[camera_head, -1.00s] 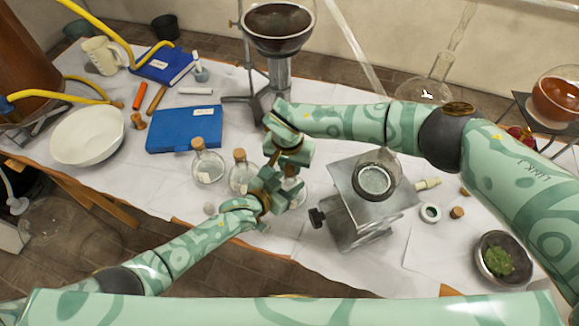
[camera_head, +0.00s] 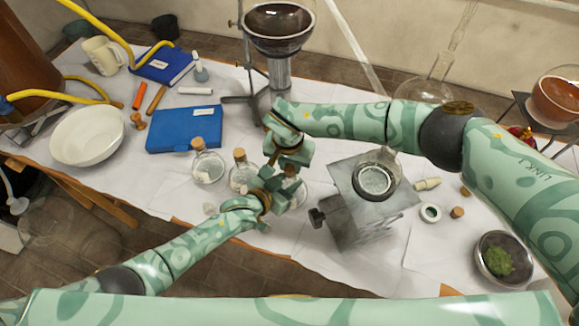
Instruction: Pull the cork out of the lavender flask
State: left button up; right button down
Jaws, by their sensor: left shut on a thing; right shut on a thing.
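A small clear glass flask (camera_head: 301,193) stands mostly hidden behind my two grippers, at the middle of the table; its label is not readable, and I take it for the lavender flask. A brown cork (camera_head: 291,170) shows at its top. My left gripper (camera_head: 286,187) is shut on the flask around its upper part. My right gripper (camera_head: 292,160) comes down from above and is shut on the cork. Whether the cork still sits in the neck cannot be told, as the jaws cover the join.
Two other corked flasks, a left one (camera_head: 207,168) and a nearer one (camera_head: 241,181), stand just left of my grippers. A metal jack (camera_head: 352,207) bearing a glass vessel (camera_head: 376,181) is close on the right. A blue book (camera_head: 183,131) lies behind left. Clear cloth lies in front right.

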jog(key=shift+r, duration=2.15)
pick_arm(q)
jog(key=o, duration=1)
pick_arm(e)
jog(key=shift+r, duration=0.1)
pick_arm(q)
jog(key=shift+s+a+r+p, duration=0.15)
jog(key=shift+s+a+p, duration=0.15)
pick_arm(e)
jog(key=shift+r, duration=0.25)
notch_tip(320, 180, up, 4)
jog(key=p, duration=0.3)
notch_tip(320, 180, up, 4)
jog(key=p, duration=0.3)
send_over(290, 167)
pick_arm(q)
jog(key=v, duration=0.4)
jog(key=r+v, duration=0.1)
jog(key=v, duration=0.3)
jog(key=r+v, duration=0.1)
jog(key=v, duration=0.3)
jog(key=shift+w+d+r, duration=0.15)
jog(key=shift+w+d, duration=0.15)
jog(key=shift+w, duration=0.05)
pick_arm(e)
jog(key=shift+f, duration=0.1)
